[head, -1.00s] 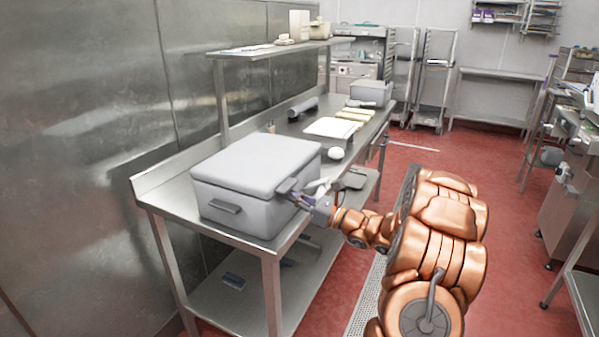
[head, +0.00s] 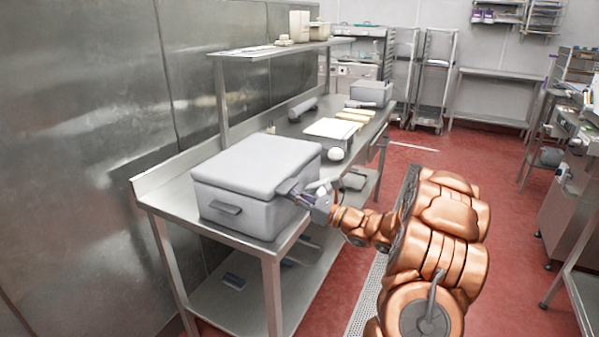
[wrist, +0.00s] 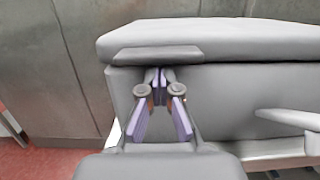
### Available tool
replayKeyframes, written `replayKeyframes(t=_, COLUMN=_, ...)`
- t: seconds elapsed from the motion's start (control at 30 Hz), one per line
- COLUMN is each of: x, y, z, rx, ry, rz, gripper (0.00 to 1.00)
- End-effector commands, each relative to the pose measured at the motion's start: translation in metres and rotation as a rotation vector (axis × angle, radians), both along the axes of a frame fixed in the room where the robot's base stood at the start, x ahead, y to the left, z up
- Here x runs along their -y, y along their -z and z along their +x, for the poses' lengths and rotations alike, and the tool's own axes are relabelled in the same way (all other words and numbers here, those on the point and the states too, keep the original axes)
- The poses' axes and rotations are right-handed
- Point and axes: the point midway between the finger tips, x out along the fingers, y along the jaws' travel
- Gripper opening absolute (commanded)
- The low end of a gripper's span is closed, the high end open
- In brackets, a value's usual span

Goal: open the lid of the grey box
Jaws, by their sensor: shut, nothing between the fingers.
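The grey box (head: 243,207) stands on the near end of the steel table, and its lid (head: 255,162) lies flat and closed on it. A tab (head: 287,187) juts from the lid's edge on the side facing my arm. My gripper (head: 301,194) is at that side, just by the tab. In the wrist view my gripper (wrist: 159,74) is shut with nothing between its fingers. Its tips are at the lower edge of the lid's tab (wrist: 155,54); I cannot tell whether they touch it. The box wall (wrist: 220,95) is right behind the fingers.
A side handle (head: 226,207) sticks out from the box's near wall. A shelf (head: 265,52) overhangs the table's back.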

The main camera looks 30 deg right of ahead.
Motion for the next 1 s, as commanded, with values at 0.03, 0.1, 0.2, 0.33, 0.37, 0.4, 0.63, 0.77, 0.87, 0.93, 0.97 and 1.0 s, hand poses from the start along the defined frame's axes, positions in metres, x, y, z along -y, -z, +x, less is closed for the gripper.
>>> replayKeyframes(t=0.03, x=-0.001, y=-0.008, z=0.001, rx=0.002, ry=-0.002, rz=0.0, gripper=0.0)
replayKeyframes(t=0.1, x=-0.002, y=-0.014, z=0.001, rx=0.002, ry=-0.003, rz=-0.002, gripper=0.0)
replayKeyframes(t=0.2, x=-0.002, y=-0.022, z=0.002, rx=0.003, ry=0.0, rz=-0.002, gripper=0.0)
replayKeyframes(t=0.33, x=-0.003, y=-0.032, z=0.003, rx=0.002, ry=-0.001, rz=-0.003, gripper=0.0)
replayKeyframes(t=0.37, x=-0.003, y=-0.034, z=0.004, rx=0.0, ry=-0.002, rz=-0.003, gripper=0.0)
replayKeyframes(t=0.4, x=-0.003, y=-0.037, z=0.004, rx=0.0, ry=-0.002, rz=-0.003, gripper=0.0)
replayKeyframes(t=0.63, x=-0.004, y=-0.055, z=0.006, rx=0.001, ry=-0.002, rz=-0.002, gripper=0.0)
replayKeyframes(t=0.77, x=-0.005, y=-0.061, z=0.007, rx=0.002, ry=-0.002, rz=-0.001, gripper=0.0)
replayKeyframes(t=0.87, x=-0.004, y=-0.062, z=0.007, rx=0.001, ry=-0.001, rz=0.0, gripper=0.0)
replayKeyframes(t=0.93, x=-0.004, y=-0.061, z=0.007, rx=0.001, ry=-0.001, rz=-0.001, gripper=0.0)
replayKeyframes(t=0.97, x=-0.004, y=-0.061, z=0.007, rx=0.001, ry=-0.001, rz=-0.001, gripper=0.0)
replayKeyframes(t=1.0, x=-0.004, y=-0.061, z=0.007, rx=0.001, ry=-0.001, rz=-0.001, gripper=0.0)
